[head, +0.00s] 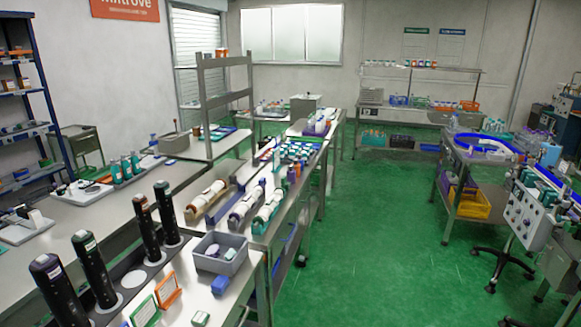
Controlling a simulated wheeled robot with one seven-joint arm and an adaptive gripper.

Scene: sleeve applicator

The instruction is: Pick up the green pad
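A small green pad-like block (200,318) with a pale top lies flat on the steel table (240,294), near the bottom edge of the head view. It is small, and its details are hard to make out. A green-framed card (145,311) stands tilted to its left, partly cut by the bottom edge. Which of the two is called the green pad is not certain, but the flat block looks more like one. My gripper is not in view.
An orange-framed card (168,291), a blue block (220,285) and a grey bin (206,262) with small items stand close by. Tall black cylinders (93,268) stand in a row to the left. The green floor (375,240) right of the table is clear.

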